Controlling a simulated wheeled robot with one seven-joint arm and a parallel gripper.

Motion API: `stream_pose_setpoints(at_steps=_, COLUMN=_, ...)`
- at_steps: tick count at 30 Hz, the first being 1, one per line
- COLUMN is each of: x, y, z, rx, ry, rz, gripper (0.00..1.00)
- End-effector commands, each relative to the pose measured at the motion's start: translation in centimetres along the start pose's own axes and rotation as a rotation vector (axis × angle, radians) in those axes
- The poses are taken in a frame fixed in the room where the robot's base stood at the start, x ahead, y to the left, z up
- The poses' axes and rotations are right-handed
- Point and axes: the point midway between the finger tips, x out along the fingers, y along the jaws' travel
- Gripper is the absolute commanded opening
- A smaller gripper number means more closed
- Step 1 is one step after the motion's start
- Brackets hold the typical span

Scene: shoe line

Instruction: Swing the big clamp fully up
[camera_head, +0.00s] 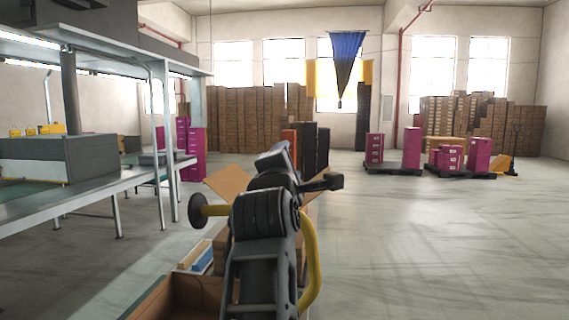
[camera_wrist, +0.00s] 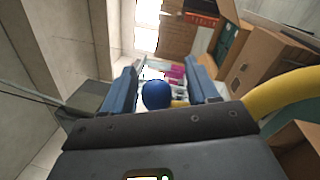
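The big clamp cannot be made out clearly as a whole. A blue ball (camera_wrist: 156,95), possibly its handle knob, shows between the two blue fingers of my gripper (camera_wrist: 163,74) in the wrist view. The fingers are apart, with a visible gap between the ball and the right finger; I cannot tell whether the left finger touches it. In the head view my arm stands in the middle foreground, and my gripper (camera_head: 277,157) is partly hidden behind the dark arm links. The ball does not show there.
A yellow tube (camera_head: 312,265) curves beside my arm. Open cardboard boxes (camera_head: 160,298) lie low in front. A long bench (camera_head: 110,188) runs along the left. Pink boxes on pallets (camera_head: 412,148) stand far right. The floor on the right is clear.

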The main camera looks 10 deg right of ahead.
Motion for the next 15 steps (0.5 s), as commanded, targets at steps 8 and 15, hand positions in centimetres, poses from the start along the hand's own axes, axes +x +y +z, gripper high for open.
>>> stream_pose_setpoints(at_steps=8, x=-0.5, y=0.2, z=-0.2, rx=0.001, ry=0.004, rz=0.004, gripper=0.59)
stream_pose_setpoints(at_steps=15, x=-4.0, y=0.0, z=-0.3, rx=0.0, ry=0.004, rz=0.006, gripper=0.59)
